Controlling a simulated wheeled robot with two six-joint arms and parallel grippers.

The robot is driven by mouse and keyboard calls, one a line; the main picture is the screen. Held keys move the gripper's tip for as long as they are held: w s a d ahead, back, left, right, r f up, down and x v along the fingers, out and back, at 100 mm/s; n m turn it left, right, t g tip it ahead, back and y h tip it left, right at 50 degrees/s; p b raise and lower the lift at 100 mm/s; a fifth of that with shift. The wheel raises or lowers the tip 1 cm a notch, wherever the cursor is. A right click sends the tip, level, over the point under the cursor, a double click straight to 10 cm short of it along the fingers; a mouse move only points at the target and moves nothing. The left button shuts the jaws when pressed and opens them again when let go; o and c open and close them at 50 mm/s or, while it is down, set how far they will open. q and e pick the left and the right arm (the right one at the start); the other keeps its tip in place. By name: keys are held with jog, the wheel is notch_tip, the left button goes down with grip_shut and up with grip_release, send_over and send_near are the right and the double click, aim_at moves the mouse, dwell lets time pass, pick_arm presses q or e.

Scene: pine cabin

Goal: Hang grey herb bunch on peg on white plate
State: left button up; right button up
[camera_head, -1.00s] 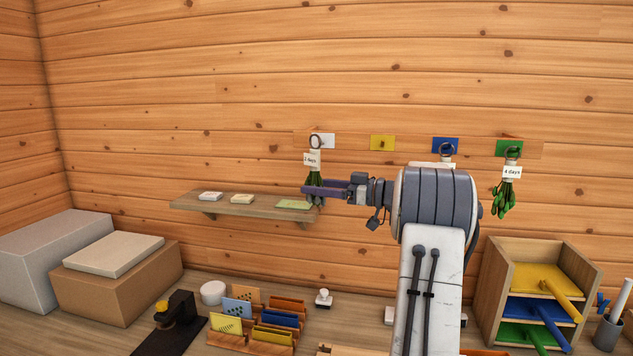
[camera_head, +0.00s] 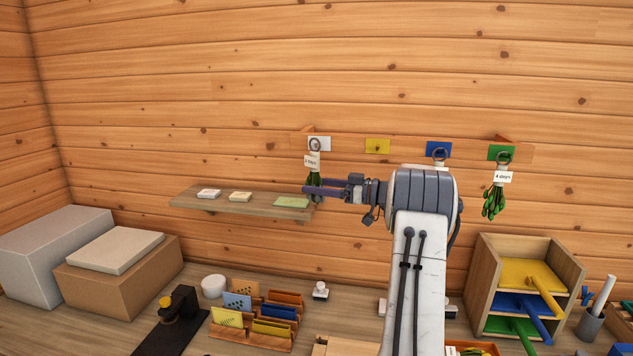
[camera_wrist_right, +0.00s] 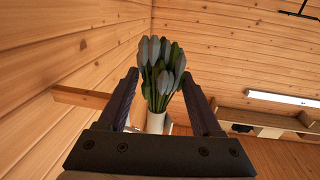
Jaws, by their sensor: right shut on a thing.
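The herb bunch (camera_head: 315,184) hangs upright under a pale wrap, a white tag and a ring (camera_head: 315,145). The ring shows in front of the white plate (camera_head: 324,144) on the wall rail; I cannot tell whether it is around the peg, which is hidden. My right gripper (camera_head: 309,191) is shut on the herb bunch from the right, low on its leaves. In the right wrist view, grey-green leaves (camera_wrist_right: 163,65) stand between the fingers (camera_wrist_right: 163,95), with the pale wrap below them. My left gripper is out of view.
A yellow plate (camera_head: 377,146) with a bare peg is right of the white one. Ringed bunches hang at the blue plate (camera_head: 437,148), mostly hidden by my arm, and the green plate (camera_head: 498,152). A wall shelf (camera_head: 235,207) lies just below left. Card racks (camera_head: 262,340) stand on the bench.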

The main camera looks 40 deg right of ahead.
jog(key=shift+w+d+p, duration=0.5)
jog(key=shift+d+p, duration=0.05)
jog(key=shift+p, duration=0.7)
jog(key=shift+d+f+b, duration=0.15)
jog(key=shift+f+b, duration=0.2)
jog(key=shift+b, duration=0.3)
jog(key=shift+w+d+f+b, duration=0.2)
jog(key=shift+w+f+b, duration=0.1)
jog(key=shift+b, duration=0.2)
jog(key=shift+w+d+b, duration=0.1)
jog(key=shift+d+b, duration=0.05)
jog(key=shift+b, duration=0.75)
jog(key=o, duration=1.4)
